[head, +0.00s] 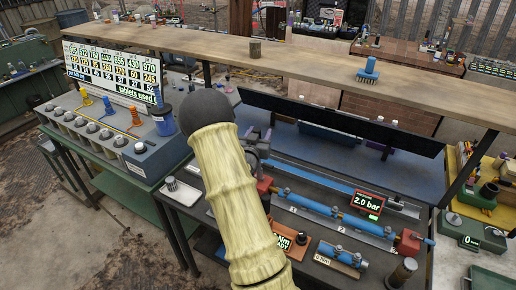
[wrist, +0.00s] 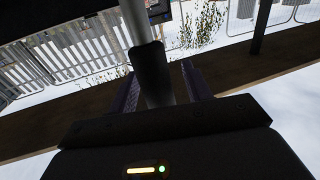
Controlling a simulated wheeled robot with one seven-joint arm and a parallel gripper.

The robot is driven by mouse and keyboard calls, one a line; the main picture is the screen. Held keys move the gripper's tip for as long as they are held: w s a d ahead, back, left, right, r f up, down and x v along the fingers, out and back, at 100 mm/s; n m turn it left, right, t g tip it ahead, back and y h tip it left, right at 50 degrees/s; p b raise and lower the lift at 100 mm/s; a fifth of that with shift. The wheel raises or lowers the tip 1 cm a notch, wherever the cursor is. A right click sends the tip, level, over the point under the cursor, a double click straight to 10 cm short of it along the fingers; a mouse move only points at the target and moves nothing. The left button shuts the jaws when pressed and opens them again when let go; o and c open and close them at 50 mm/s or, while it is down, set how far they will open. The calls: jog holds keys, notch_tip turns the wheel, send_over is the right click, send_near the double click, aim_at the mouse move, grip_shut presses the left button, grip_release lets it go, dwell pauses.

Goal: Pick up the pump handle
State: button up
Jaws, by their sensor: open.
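My gripper (wrist: 160,92) shows in the wrist view with its two purplish fingers apart. A dark, rounded grip (wrist: 152,75) on a pale grey rod lies between or just beyond the fingers. It may be the pump handle, but I cannot tell for sure. Whether the fingers touch it cannot be told. In the head view, a thick yellowish, ribbed column with a dark round end fills the middle foreground and hides part of the bench. Small grey and purple parts show just behind it, perhaps my gripper. I cannot make out the pump handle clearly in the head view.
A wooden shelf (head: 310,69) on dark posts spans above the bench. Blue pipework (head: 325,210) with red ends lies along the bench, near a 2.0 bar display (head: 368,203). A grey-blue box (head: 158,154) with knobs stands left. A blue brush (head: 368,72) sits on the shelf.

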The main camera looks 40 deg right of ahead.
grip_shut()
notch_tip(320, 180, up, 10)
jog(key=p, duration=0.4)
jog(key=shift+p, duration=0.35)
jog(key=shift+b, duration=0.3)
dwell(0.4)
